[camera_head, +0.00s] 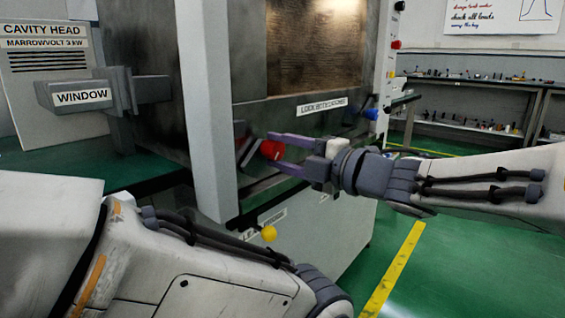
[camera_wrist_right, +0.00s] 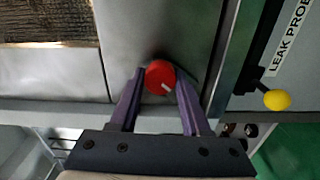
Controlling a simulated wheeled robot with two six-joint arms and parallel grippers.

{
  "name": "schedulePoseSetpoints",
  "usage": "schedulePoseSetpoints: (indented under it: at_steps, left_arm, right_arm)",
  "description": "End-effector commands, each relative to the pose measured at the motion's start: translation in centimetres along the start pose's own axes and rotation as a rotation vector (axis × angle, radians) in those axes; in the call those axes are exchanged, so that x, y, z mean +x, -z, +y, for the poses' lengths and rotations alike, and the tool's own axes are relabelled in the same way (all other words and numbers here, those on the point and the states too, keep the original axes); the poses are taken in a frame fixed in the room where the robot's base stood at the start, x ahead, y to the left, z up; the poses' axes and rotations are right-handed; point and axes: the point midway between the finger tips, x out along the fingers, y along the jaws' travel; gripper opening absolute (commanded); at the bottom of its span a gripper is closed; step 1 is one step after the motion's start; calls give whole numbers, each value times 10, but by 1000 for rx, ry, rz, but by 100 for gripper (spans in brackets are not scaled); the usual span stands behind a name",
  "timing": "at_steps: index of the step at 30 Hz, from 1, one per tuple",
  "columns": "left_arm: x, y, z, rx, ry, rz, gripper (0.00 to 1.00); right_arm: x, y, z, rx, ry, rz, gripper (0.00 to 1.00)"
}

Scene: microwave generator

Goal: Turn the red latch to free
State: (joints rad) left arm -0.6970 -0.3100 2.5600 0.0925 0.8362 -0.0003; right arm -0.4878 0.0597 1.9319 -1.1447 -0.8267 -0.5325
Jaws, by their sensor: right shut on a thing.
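The red latch (camera_head: 271,149) is a round red knob on the front of the grey cabinet, below the dark panel. In the right wrist view the red latch (camera_wrist_right: 159,76) carries a short white mark pointing to the lower right. My right gripper (camera_head: 272,152) reaches in from the right, with its purple fingers on either side of the knob. In the right wrist view my right gripper (camera_wrist_right: 160,80) is shut on the red latch. My left arm crosses the lower left of the head view, but its gripper is out of frame.
A yellow knob (camera_head: 269,233) sits below the latch, beside the leak probe label (camera_wrist_right: 290,38). A grey upright post (camera_head: 207,110) stands left of the latch. A blue knob (camera_head: 371,114) is on the right. Shelves (camera_head: 470,100) stand behind; green floor is clear at the lower right.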

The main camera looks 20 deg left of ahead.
Motion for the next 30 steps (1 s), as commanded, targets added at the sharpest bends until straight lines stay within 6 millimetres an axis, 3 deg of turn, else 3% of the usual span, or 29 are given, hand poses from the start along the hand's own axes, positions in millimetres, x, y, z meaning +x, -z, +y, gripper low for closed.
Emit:
schedulePoseSetpoints:
  at_steps: [12,29,30]
  left_arm:
    - [18,-1,-1,0,0,0,50]
    - [20,-1,-1,0,0,0,50]
    - [20,-1,-1,0,0,0,50]
  right_arm:
    - [0,1,-3,-201,3,2,0]
    - [0,1,-2,-232,4,3,0]
    - [0,1,-2,-232,4,3,51]
